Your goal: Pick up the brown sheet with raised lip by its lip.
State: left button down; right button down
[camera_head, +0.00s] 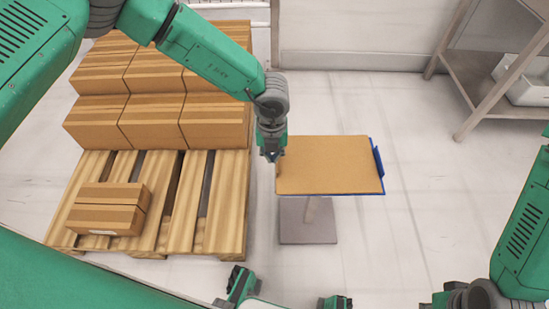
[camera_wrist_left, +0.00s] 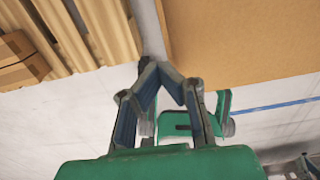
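The brown sheet (camera_head: 330,165) lies flat over a blue top on a small stand (camera_head: 308,234). It also fills the upper right of the left wrist view (camera_wrist_left: 245,35). My left gripper (camera_head: 271,155) points down at the sheet's left edge. In the left wrist view, its fingertips (camera_wrist_left: 158,68) come together beside the sheet's near corner. The gripper looks shut; I cannot tell whether any lip is between the tips. The raised lip is not clear in either view, and the gripper covers part of the left edge.
A wooden pallet (camera_head: 225,205) stands left of the stand, with stacked boxes (camera_head: 155,122) at the back and a smaller stack (camera_head: 107,208) in front. A blue upright piece (camera_head: 377,157) rises at the stand's right edge. A shelf (camera_head: 482,85) stands at upper right. Floor right of the stand is clear.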

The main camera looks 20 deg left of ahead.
pick_arm(q)
jog(key=r, duration=0.2)
jog(key=r+p, duration=0.1)
jog(key=r, duration=0.1)
jog(key=a+r, duration=0.1)
jog(key=shift+r, duration=0.4)
jog(key=shift+c, duration=2.3)
grip_release()
jog(key=shift+d, duration=0.2)
jog(key=shift+a+r, duration=0.1)
